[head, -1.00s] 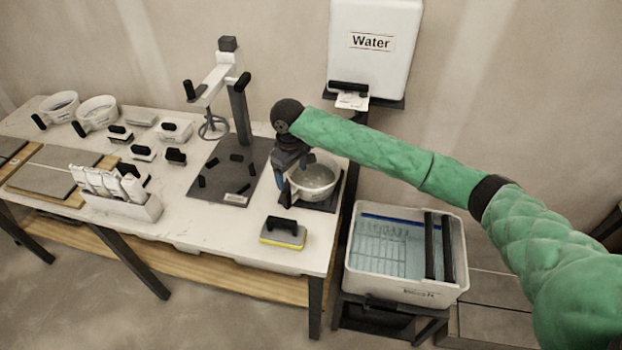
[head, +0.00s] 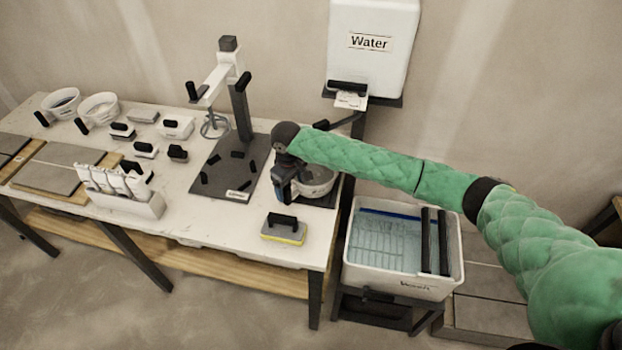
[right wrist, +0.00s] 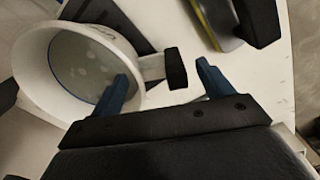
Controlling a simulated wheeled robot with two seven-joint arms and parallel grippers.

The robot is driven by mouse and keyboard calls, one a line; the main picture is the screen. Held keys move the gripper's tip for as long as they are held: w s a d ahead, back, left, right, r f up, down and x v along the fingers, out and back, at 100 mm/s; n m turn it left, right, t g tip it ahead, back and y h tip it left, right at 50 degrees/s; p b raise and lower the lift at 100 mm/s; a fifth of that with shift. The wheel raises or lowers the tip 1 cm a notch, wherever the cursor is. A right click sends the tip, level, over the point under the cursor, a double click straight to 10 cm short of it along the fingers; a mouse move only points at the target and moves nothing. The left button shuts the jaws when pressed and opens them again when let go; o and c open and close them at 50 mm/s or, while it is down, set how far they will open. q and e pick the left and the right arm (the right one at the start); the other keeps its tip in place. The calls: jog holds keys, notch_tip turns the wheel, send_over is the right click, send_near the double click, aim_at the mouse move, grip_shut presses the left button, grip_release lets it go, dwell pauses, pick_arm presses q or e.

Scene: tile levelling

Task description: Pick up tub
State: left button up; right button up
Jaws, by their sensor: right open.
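A white round tub (head: 318,182) with greyish contents stands on a dark pad at the right end of the table. In the right wrist view the tub (right wrist: 48,75) is at upper left, and its stub handle with a black grip (right wrist: 176,68) points towards the gap between my fingers. My right gripper (head: 284,194) is at the tub's left front side in the head view. In the right wrist view the right gripper (right wrist: 164,82) is open, with one blue fingertip on each side of the handle's line. No grip on the handle shows. My left gripper is out of view.
A yellow-edged sponge float (head: 283,229) lies in front of the tub. A dark board with a stand (head: 240,110) is to the left. Two more handled tubs (head: 98,106) sit at the far left. A water tank (head: 372,50) and a wash bucket (head: 350,262) are on the right.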

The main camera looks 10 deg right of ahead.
jog(key=c, duration=0.9)
jog(key=shift+c, duration=1.3)
jog(key=shift+r, duration=0.1)
